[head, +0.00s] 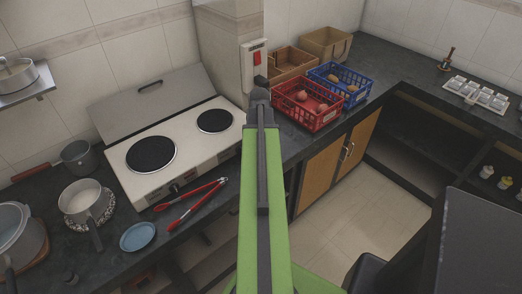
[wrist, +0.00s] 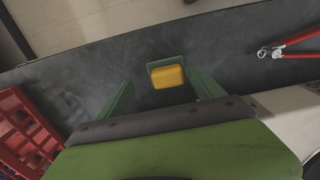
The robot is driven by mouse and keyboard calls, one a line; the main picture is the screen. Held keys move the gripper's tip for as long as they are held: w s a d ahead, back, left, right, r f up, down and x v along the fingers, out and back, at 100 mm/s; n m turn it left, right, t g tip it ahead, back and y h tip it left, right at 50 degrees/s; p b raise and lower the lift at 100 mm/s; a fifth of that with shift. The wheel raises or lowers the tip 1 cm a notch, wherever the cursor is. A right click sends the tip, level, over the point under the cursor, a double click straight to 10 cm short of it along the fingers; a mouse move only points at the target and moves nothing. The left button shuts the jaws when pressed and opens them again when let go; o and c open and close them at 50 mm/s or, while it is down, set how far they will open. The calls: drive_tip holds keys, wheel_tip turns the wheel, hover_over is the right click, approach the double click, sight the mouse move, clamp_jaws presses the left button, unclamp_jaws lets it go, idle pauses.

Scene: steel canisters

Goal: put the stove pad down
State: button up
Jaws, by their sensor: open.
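The stove pad (wrist: 168,77), a yellow block with a green edge or backing, appears to lie flat on the dark counter (wrist: 235,50) in the wrist view. My gripper (wrist: 161,80) is open, with its two green fingers on either side of the pad and a gap at each side. Neither finger touches the pad. In the head view my arm reaches up to the counter beside the stove, and the pad is hidden behind it.
A red basket (head: 306,103) and a blue basket (head: 340,82) stand right of my arm. The white stove (head: 180,165) with two hotplates is to the left. Red tongs (head: 192,205) lie before it, near the counter edge. A blue dish (head: 138,236) is farther left.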

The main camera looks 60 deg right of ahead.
wheel_tip(320, 180, up, 15)
drive_tip(key=p, duration=1.3)
drive_tip(key=shift+d+p, duration=0.25)
drive_tip(key=shift+p, duration=0.15)
drive_tip(key=shift+w+r, duration=0.1)
drive_tip(key=w+a+n, duration=0.1)
drive_tip(key=w+a, duration=0.8)
drive_tip(key=a, duration=0.4)
drive_tip(key=w+a+n, duration=0.1)
drive_tip(key=w+a, duration=0.9)
drive_tip(key=a, duration=0.3)
drive_tip(key=w+a+f+b, duration=0.1)
drive_tip(key=a, duration=1.1)
drive_tip(key=w+a+f+n+b, duration=0.1)
drive_tip(key=a+f+b, duration=0.1)
drive_tip(key=a, duration=1)
drive_tip(key=shift+w+a+f+n+b, duration=0.15)
drive_tip(key=shift+a+f+n+b, duration=0.05)
drive_tip(key=shift+f+n+b, duration=0.1)
drive_tip(key=shift+r+p, duration=0.35)
drive_tip(key=shift+c, duration=0.3)
